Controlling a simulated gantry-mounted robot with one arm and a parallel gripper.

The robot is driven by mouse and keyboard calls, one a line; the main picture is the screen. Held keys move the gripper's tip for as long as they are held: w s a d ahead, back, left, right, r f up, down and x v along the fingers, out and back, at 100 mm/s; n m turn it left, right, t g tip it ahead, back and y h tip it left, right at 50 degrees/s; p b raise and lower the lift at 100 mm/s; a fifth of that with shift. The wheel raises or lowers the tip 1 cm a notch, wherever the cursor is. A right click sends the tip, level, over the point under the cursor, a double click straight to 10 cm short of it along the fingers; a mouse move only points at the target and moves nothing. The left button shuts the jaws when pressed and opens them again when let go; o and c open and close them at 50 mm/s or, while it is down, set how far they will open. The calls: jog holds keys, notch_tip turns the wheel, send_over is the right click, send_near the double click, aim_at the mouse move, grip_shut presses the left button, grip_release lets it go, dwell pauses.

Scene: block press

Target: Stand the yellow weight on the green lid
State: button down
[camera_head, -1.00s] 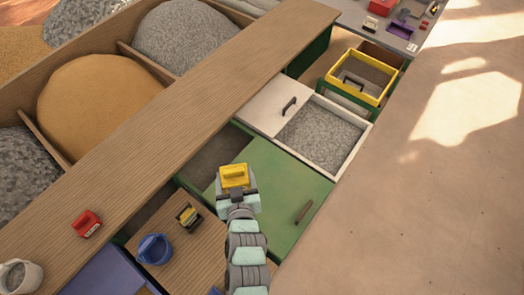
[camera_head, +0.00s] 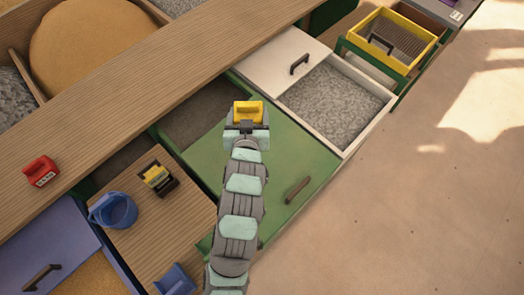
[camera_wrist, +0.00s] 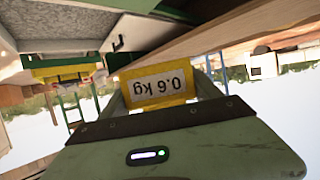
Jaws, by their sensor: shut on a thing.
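My gripper (camera_head: 246,127) is shut on the yellow weight (camera_head: 249,110), a block with a raised handle. In the wrist view the weight (camera_wrist: 158,85) sits between the fingers, and its white label reads 0.6 kg upside down. My arm covers much of the lid's left side. I cannot tell how high the weight is or whether it touches the lid.
A white bin of grey gravel (camera_head: 330,103) with a white sliding lid (camera_head: 277,57) adjoins the green lid. A red weight (camera_head: 41,171) stands on the long wooden plank (camera_head: 110,110). A blue bucket (camera_head: 113,211) and a black-and-yellow item (camera_head: 157,177) are on the left wooden panel.

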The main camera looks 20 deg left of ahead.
notch_tip(320, 180, down, 19)
jog(key=shift+f+b, duration=0.2)
jog(key=shift+b, duration=0.1)
jog(key=shift+f, duration=0.15)
jog(key=shift+f, duration=0.35)
jog(key=shift+f+b, duration=0.15)
jog(key=shift+b, duration=0.15)
jog(key=shift+c, duration=0.7)
grip_release()
